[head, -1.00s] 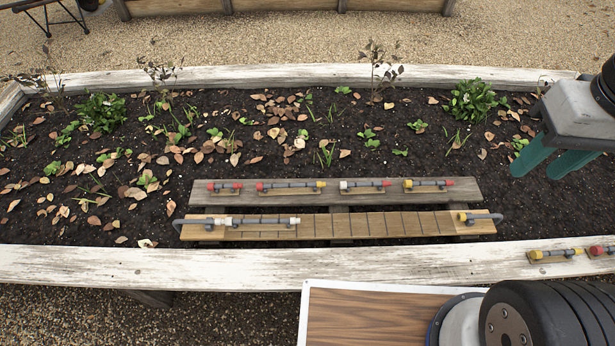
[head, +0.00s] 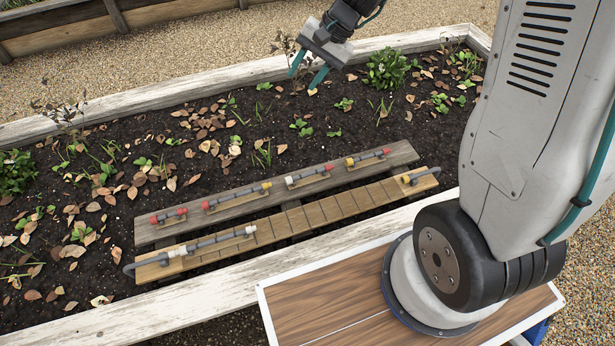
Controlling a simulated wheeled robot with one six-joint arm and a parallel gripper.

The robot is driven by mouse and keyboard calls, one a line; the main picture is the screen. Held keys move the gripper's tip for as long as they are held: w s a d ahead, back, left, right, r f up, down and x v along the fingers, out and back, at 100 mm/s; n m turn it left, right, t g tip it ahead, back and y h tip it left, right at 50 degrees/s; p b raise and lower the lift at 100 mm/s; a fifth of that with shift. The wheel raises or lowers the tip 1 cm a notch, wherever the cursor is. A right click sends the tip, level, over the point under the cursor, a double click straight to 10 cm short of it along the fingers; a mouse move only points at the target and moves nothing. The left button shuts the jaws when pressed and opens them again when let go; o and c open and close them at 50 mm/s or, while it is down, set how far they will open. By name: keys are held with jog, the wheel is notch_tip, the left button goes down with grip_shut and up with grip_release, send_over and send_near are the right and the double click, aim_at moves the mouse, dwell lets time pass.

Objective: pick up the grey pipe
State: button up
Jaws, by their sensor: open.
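Several grey pipe pieces with coloured ends lie on two wooden planks; I cannot tell for sure which one the task means. On the near plank (head: 330,208), a long grey pipe with white ends (head: 213,241) joins a grey bend at the left. On the far plank (head: 283,189) lie a short red-ended pipe (head: 168,215), a red-and-yellow-ended pipe (head: 237,196), a white-and-red-ended pipe (head: 308,176) and a yellow-and-red-ended pipe (head: 367,158). My gripper (head: 307,73) is open and empty, with teal fingers pointing down, at the far side of the bed, apart from the pipes.
The planks lie on the dark soil (head: 80,190) of a raised bed with a white wooden rim (head: 130,322). At the near plank's right end is a yellow-ended grey bend (head: 418,176). Leafy plants (head: 388,70) and dry leaves stand behind. Gravel surrounds the bed.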

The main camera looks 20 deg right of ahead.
jog(key=w+d+f+m, duration=0.2)
jog(key=w+f+m, duration=0.35)
jog(key=f, duration=0.85)
jog(key=m+h, duration=0.1)
jog(key=m, duration=0.4)
send_near(312, 172)
jog(key=x, duration=0.2)
jog(key=shift+t, duration=0.4)
jog(key=x, duration=0.7)
jog(key=shift+s+a+f, duration=0.1)
jog(key=shift+s+f, duration=0.15)
jog(key=shift+f, duration=0.05)
grip_shut()
